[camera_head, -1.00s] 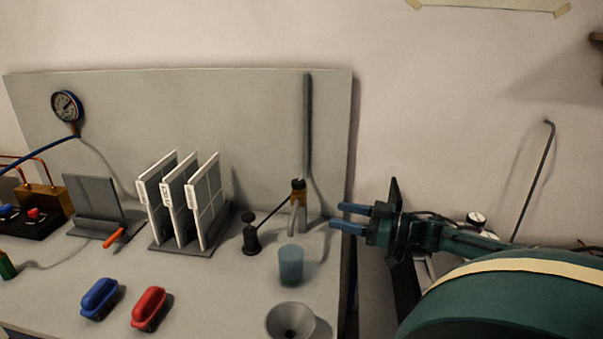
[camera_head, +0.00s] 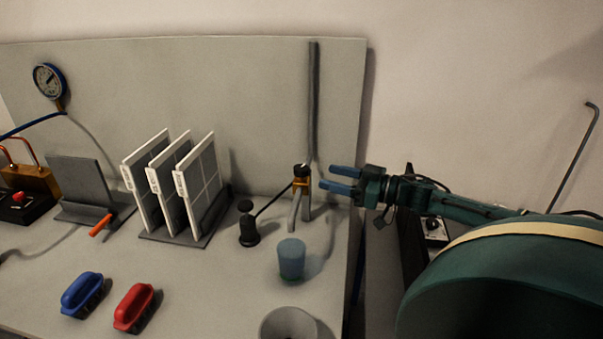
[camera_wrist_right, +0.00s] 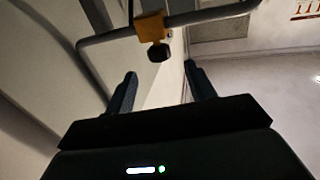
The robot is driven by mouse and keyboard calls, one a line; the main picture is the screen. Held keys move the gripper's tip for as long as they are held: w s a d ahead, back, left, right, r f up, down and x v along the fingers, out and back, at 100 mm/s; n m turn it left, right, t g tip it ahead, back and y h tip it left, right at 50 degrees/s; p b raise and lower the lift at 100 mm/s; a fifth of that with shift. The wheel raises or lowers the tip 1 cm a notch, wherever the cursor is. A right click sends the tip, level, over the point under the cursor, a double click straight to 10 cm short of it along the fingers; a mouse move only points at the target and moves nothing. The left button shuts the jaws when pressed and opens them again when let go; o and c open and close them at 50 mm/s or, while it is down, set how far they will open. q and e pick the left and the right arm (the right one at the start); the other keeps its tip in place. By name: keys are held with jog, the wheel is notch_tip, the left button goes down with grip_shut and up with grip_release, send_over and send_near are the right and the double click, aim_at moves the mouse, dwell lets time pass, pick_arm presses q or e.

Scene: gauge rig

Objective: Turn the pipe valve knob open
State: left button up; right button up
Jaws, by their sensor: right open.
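The pipe valve has a brass body (camera_head: 301,186) with a dark knob (camera_head: 302,170) on top, on a thin grey pipe standing in front of the back panel. In the right wrist view the brass body (camera_wrist_right: 151,27) sits on the pipe, and the black knob (camera_wrist_right: 158,52) points toward the gripper. My right gripper (camera_head: 331,176) is open and empty, just right of the valve at about its height. In the wrist view its two fingers (camera_wrist_right: 160,72) lie either side of the knob's line, with a gap before it. My left gripper is out of view.
A blue cup (camera_head: 291,260) stands below the valve, with a funnel-like grey vessel (camera_head: 288,325) in front. A black hand pump (camera_head: 248,228) and a rack of white panels (camera_head: 180,190) stand left.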

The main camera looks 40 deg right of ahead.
aim_at(301, 167)
pick_arm(q)
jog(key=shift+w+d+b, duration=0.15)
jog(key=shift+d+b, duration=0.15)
jog(key=shift+b, duration=0.1)
pick_arm(e)
jog(key=shift+x, duration=4.45)
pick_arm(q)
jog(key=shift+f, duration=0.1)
pick_arm(e)
jog(key=shift+d, duration=0.1)
jog(key=shift+c, duration=0.4)
